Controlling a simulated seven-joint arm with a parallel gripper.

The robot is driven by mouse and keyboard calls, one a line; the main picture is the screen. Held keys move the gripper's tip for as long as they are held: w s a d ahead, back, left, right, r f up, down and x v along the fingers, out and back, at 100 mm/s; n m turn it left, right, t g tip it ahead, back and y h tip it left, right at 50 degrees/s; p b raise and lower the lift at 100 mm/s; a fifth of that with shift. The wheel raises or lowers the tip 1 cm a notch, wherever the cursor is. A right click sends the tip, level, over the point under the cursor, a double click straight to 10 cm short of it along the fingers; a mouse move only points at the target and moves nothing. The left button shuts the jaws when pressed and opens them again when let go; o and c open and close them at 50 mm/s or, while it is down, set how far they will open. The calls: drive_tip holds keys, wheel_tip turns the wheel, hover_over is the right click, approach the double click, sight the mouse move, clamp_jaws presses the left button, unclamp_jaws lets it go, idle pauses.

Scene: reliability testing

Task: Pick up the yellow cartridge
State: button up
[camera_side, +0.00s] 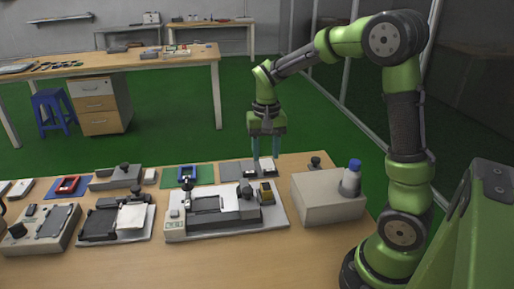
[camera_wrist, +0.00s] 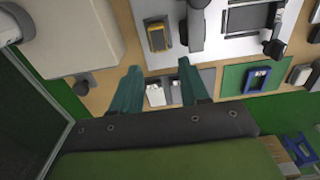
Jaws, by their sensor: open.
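The yellow cartridge (camera_side: 266,193) is a small block with a dark part. It sits at the right end of the large white instrument base (camera_side: 277,222). In the wrist view the yellow cartridge (camera_wrist: 158,38) stands on the base's edge, beyond my fingertips. My gripper (camera_side: 265,156) points down behind the base, over a grey plate (camera_side: 232,171), apart from the cartridge. In the wrist view my gripper (camera_wrist: 159,67) has its two teal fingers spread, with nothing held between them.
A dark upright part (camera_wrist: 196,25) is close beside the cartridge. A blue frame (camera_side: 187,174) lies on a green mat. Other devices fill the left; the front table is clear.

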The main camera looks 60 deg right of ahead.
sight(266, 186)
wheel_tip(266, 186, down, 11)
drive_tip(key=shift+s+d+f, duration=0.1)
drive_tip(key=shift+d+f, duration=0.05)
idle(0.4)
